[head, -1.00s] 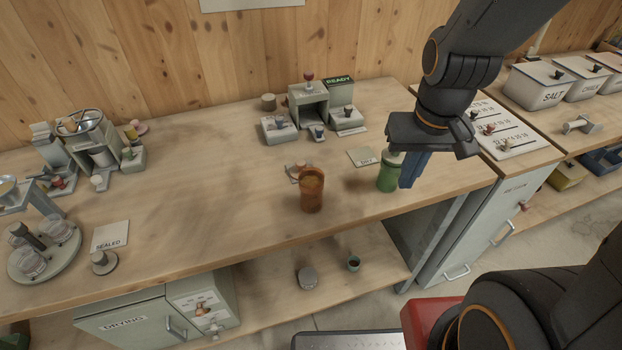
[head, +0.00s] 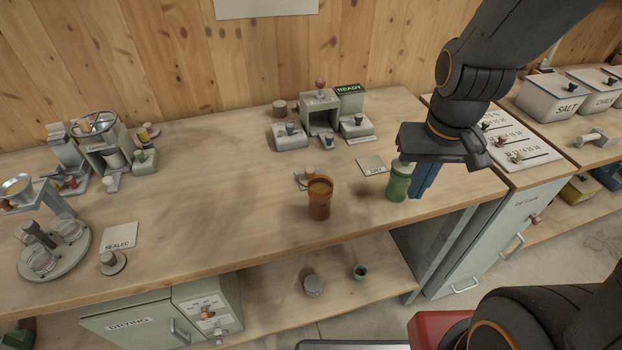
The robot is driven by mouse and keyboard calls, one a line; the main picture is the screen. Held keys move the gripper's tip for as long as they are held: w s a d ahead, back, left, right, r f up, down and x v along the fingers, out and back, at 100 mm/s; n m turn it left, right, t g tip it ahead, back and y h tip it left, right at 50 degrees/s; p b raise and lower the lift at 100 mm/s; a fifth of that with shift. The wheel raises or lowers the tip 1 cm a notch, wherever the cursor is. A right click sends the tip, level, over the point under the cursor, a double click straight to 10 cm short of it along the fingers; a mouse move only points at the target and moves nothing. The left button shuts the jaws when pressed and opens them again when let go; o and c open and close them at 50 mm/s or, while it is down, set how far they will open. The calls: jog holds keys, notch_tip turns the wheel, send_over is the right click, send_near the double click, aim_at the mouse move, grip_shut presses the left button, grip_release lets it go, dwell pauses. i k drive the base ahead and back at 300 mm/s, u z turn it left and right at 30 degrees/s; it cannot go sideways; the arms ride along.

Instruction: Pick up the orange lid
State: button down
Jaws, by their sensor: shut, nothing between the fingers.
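An open orange jar (head: 320,200) with tan contents stands upright near the front edge of the bench (head: 190,220). A small flat piece with a brownish knob (head: 308,176) lies just behind it, partly hidden by the jar. I cannot tell whether it is the orange lid, and no other piece shows clearly as one. My gripper (head: 421,182), with blue fingers, is shut and empty. It points down beside the right side of a green jar (head: 398,184) with a pale green top. I cannot tell whether they touch. The orange jar is farther left.
A grey device with a READY sign (head: 350,90) stands at the back. A card (head: 371,163) lies behind the green jar. A grey round piece (head: 313,285) and a small green cup (head: 360,271) are on the lower shelf.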

aim_at(310, 171)
jog(key=z, duration=2.45)
jog(key=k, duration=1)
jog(key=u, duration=1.45)
jog(key=i, duration=0.5)
jog(key=z, duration=0.05)
